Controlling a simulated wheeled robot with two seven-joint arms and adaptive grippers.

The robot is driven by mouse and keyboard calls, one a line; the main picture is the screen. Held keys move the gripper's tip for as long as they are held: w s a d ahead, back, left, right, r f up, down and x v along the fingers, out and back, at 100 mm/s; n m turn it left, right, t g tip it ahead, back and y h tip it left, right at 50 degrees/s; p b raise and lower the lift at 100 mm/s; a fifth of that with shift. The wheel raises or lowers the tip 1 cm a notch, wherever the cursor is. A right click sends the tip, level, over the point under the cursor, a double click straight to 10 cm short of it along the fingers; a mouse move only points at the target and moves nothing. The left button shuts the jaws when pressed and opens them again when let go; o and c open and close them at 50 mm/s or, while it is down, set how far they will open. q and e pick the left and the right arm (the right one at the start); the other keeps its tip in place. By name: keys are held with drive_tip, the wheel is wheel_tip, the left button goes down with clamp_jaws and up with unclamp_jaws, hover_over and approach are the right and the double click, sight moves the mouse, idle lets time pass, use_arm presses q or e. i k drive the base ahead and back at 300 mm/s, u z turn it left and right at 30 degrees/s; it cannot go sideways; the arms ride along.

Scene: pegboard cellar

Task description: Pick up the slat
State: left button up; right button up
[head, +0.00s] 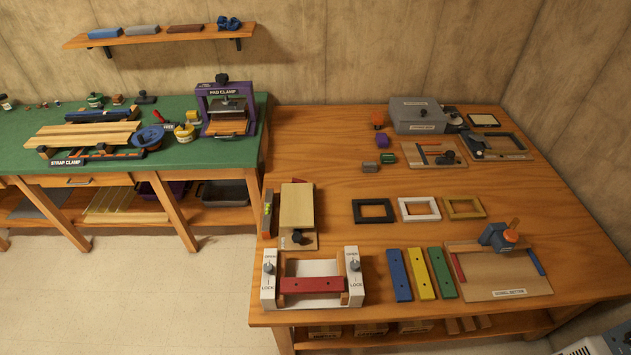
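Several slats with small holes are on the near part of the wooden table. A blue slat (399,275), a yellow slat (420,273) and a green slat (442,273) lie side by side, lengthwise away from me. A red slat (312,285) lies crosswise in a fixture with white end blocks (268,278) marked OPEN and LOCK. I cannot tell which slat the task means. Neither of my grippers is in view.
A dowel board (520,287) is right of the slats. Black (373,219), white (436,216) and yellow (480,214) frames lie behind them. A wooden block (297,207) stands left. A green bench (30,155) is at left. The table's middle (330,150) is clear.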

sight(305, 285)
drive_tip(key=k, duration=1.25)
drive_tip(key=u, duration=0.7)
drive_tip(key=i, duration=1.45)
drive_tip(key=z, duration=0.2)
